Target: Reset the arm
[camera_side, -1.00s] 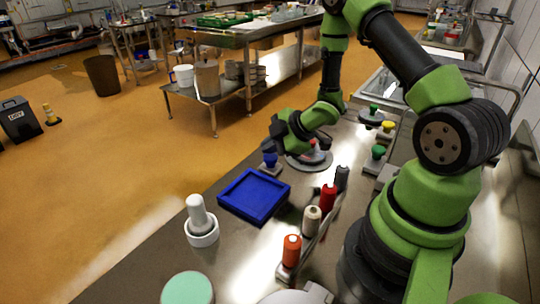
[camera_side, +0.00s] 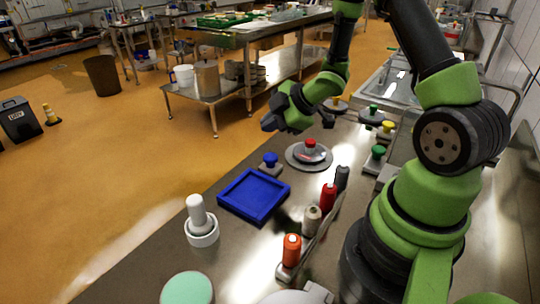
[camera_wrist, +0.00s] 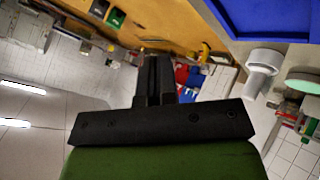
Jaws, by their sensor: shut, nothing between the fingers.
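My gripper (camera_side: 270,122) is in the air above the far end of the steel table in the side view, beyond the blue tray. It is shut and empty. In the wrist view the closed black fingers (camera_wrist: 155,80) point out over the room, with nothing between them. Below and to the right of the gripper in the side view, a round grey plate with a red knob (camera_side: 310,147) stands on the table. A blue knob (camera_side: 270,160) stands beside it, near the tray's far corner. The gripper touches neither.
The blue tray (camera_side: 233,205) lies empty mid-table. A white plunger-like piece in a ring (camera_side: 198,215) and a mint-green disc (camera_side: 187,288) stand nearer. A rack with orange (camera_side: 292,249), beige, red and dark handles runs along the right. Green and yellow knobs stand at the back right.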

